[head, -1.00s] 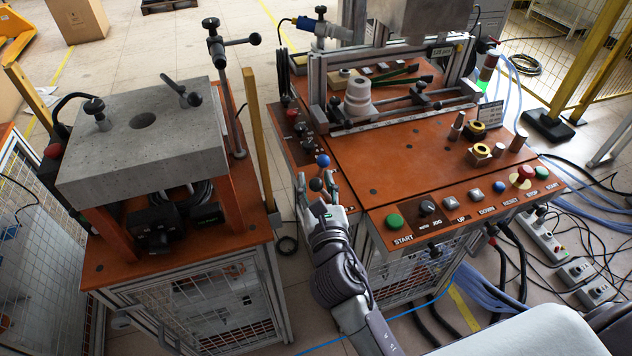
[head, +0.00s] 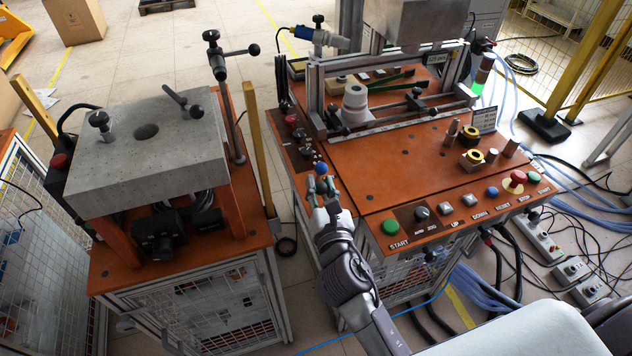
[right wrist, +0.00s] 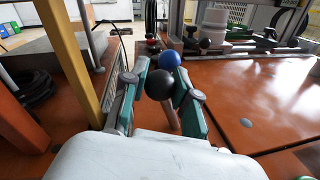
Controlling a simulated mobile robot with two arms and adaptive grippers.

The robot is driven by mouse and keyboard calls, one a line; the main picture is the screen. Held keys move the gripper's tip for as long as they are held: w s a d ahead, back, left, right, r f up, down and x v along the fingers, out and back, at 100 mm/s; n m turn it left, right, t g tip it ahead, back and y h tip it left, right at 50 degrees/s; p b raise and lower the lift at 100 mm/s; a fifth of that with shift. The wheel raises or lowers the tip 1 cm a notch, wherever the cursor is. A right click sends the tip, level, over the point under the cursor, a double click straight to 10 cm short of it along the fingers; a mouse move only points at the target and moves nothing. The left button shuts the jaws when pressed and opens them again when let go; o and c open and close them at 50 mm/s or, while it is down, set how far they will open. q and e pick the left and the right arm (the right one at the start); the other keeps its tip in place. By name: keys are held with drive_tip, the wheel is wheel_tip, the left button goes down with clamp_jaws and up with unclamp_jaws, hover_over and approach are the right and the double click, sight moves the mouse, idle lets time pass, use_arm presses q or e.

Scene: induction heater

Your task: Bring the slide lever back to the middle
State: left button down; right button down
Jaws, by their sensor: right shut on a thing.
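The slide lever seems to be the one with the black ball knob (right wrist: 158,84), on the left strip of the orange machine panel. My right gripper (head: 321,184) has its fingers on both sides of this knob and is shut on the lever. In the head view its fingers largely cover the knob. A lever with a blue ball knob (head: 321,169) stands just beyond the fingertips; it also shows in the right wrist view (right wrist: 169,60), behind the black knob. The lever's slot is hidden. My left gripper is not in view.
A panel with buttons, including a green START button (head: 390,227), lies to the right of my right gripper. A red knob (head: 291,120) stands farther back. A yellow post (head: 262,150) and a stand with a concrete block (head: 150,150) are to the left.

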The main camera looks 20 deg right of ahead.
drive_tip(key=shift+d+r+m+p, duration=0.35)
drive_tip(key=shift+d+m+p, duration=0.3)
drive_tip(key=shift+m+p, duration=0.3)
drive_tip(key=shift+d+f+m+p, duration=0.15)
drive_tip(key=shift+d+m+p, duration=0.35)
drive_tip(key=shift+m, duration=0.25)
drive_tip(key=c, duration=0.9)
unclamp_jaws()
drive_tip(key=shift+o, duration=0.2)
drive_tip(key=shift+s+a, duration=0.1)
drive_tip(key=shift+s, duration=0.45)
drive_tip(key=s+a, duration=0.1)
drive_tip(key=s, duration=0.9)
drive_tip(key=shift+s+r, duration=0.4)
drive_tip(key=shift+r, duration=0.05)
